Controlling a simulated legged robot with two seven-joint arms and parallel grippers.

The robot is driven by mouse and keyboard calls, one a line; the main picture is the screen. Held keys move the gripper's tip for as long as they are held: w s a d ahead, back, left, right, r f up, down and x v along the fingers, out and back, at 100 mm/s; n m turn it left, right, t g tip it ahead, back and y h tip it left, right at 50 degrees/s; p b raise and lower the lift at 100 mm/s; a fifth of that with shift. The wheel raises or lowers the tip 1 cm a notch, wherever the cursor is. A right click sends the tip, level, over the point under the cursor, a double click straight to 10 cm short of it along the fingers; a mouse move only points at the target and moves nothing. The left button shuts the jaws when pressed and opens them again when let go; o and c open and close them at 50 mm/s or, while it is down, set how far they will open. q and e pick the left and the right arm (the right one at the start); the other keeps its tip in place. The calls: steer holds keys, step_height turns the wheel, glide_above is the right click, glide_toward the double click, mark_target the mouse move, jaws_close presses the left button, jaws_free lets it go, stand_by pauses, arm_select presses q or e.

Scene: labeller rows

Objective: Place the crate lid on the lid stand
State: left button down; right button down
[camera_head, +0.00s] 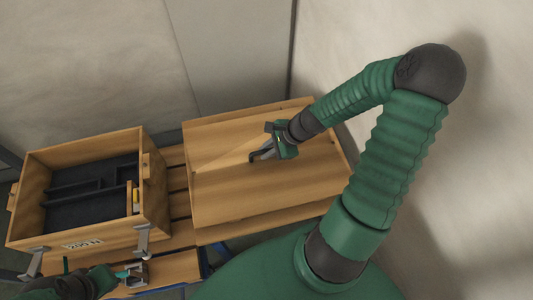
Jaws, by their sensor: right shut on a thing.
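The crate lid (235,195) is a broad wooden panel with a raised edge, right of the crate and slightly tilted in the picture. My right gripper (262,153) is over its upper middle, shut on the lid at what looks like a dark handle. The open wooden crate (95,235) stands at the left, with a dark fitted insert inside. My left gripper (136,272) is low at the left, in front of the crate, and too small to read its jaws. I cannot make out a separate lid stand; the lid may cover it.
Wooden slats (178,182) run between and below crate and lid. Metal latches (143,238) hang on the crate's front. A lower wooden board (175,268) lies in front. Walls close in behind and at right.

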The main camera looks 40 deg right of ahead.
steer(key=shift+f, duration=0.7)
steer(key=shift+a+r, duration=0.1)
steer(key=shift+a, duration=0.15)
steer(key=c, duration=1.4)
jaws_free()
arm_select(q)
steer(key=shift+a+f, duration=0.25)
steer(key=shift+f, duration=0.05)
arm_select(e)
steer(key=shift+d, duration=0.1)
